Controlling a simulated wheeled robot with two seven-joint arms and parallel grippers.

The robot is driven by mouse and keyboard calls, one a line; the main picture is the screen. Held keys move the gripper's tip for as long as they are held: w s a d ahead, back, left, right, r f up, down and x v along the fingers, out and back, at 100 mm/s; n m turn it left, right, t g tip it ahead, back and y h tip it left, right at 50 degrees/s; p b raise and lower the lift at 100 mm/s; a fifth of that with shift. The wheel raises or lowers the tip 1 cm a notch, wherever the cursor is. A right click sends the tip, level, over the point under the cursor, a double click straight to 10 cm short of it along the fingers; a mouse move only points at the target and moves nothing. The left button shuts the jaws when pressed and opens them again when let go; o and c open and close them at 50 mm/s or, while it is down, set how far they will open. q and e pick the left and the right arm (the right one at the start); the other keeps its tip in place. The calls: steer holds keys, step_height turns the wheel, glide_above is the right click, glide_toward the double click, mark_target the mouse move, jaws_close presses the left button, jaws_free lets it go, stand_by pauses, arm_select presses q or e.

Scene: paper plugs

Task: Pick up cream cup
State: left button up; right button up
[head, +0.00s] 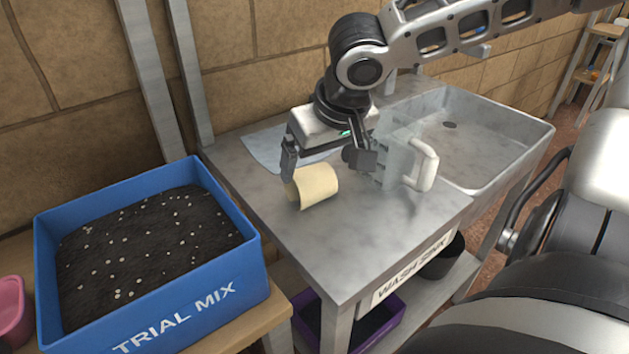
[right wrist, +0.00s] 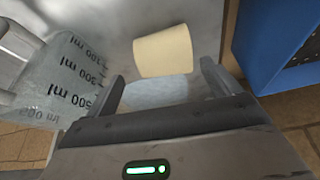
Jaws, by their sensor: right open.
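The cream cup (head: 314,185) lies on its side on the grey metal counter in the head view. It also shows in the right wrist view (right wrist: 163,51), just beyond the fingertips. My right gripper (head: 322,160) is open right above and behind the cup, with one finger at each side. In the right wrist view the open right gripper (right wrist: 160,82) has the cup roughly centred between its fingers, and I see no grip on it. My left gripper is not in view.
A clear measuring jug (head: 423,166), with ml marks in the wrist view (right wrist: 72,80), stands close beside the right gripper. A pale blue sheet (head: 262,150) lies behind. The wash sink (head: 470,130) is at right, the blue soil box (head: 225,275) at left. The counter's front is clear.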

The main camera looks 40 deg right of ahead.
mark_target(311, 171)
steer(key=shift+w+a+b+x, duration=0.15)
steer(key=shift+b+x, duration=0.3)
steer(key=shift+x, duration=0.95)
steer(key=shift+w+a+b+x, duration=0.1)
steer(key=shift+b+x, duration=0.35)
steer(key=shift+x, duration=0.9)
steer(key=shift+r, duration=0.1)
steer(key=c, duration=1.1)
steer(key=shift+c, duration=0.2)
